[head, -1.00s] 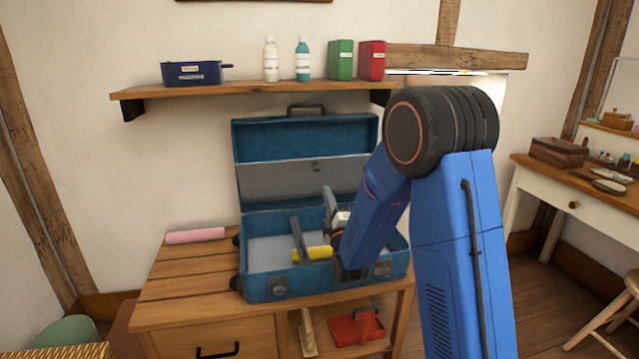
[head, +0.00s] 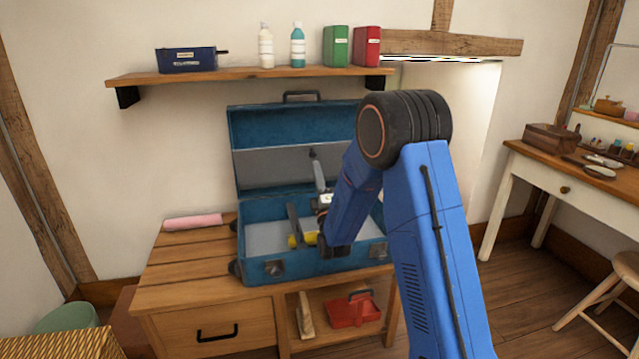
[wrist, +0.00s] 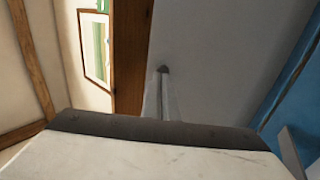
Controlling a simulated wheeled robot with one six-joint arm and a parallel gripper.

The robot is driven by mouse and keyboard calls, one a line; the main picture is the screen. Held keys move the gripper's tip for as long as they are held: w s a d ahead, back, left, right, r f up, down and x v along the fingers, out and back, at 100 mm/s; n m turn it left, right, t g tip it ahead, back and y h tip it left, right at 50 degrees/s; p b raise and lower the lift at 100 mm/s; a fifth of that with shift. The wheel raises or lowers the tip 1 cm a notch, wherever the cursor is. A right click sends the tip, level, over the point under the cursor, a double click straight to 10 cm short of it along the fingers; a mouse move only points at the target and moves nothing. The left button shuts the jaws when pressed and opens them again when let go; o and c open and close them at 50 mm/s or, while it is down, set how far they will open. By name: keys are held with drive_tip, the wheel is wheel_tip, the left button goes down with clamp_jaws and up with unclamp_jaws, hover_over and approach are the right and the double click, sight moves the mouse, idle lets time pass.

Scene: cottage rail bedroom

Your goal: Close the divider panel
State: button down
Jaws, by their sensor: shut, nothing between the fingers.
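The divider panel (head: 268,172) is a flat grey sheet across the lower part of the raised lid of an open blue case (head: 325,268). It stands upright, leaning against the lid. In the wrist view the panel (wrist: 225,55) fills the upper right. My gripper (head: 314,156) is shut and empty, its slim grey fingers pointing up in front of the panel near its upper edge. In the wrist view the gripper (wrist: 163,72) tip lies against the panel's background; I cannot tell if it touches. My arm hides the case's right part.
A yellow item (head: 303,240) and a grey bar (head: 293,224) are in the case. The case stands on a wooden bench (head: 185,260) with a pink roll (head: 193,222) at left.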

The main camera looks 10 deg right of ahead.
sight(313, 145)
drive_tip(key=shift+x, duration=1.35)
drive_tip(key=shift+w+r, duration=0.25)
drive_tip(key=shift+r, duration=0.1)
drive_tip(key=w+r+g, duration=0.1)
drive_tip(key=w+r, duration=0.1)
drive_tip(key=w+r+g, duration=0.2)
drive_tip(key=w+r, duration=0.1)
drive_tip(key=shift+w+r, duration=0.25)
drive_tip(key=shift+w, duration=0.05)
drive_tip(key=w+r+g, duration=0.3)
drive_tip(key=w+r, duration=0.1)
drive_tip(key=w, duration=0.8)
drive_tip(key=shift+r+g, duration=0.4)
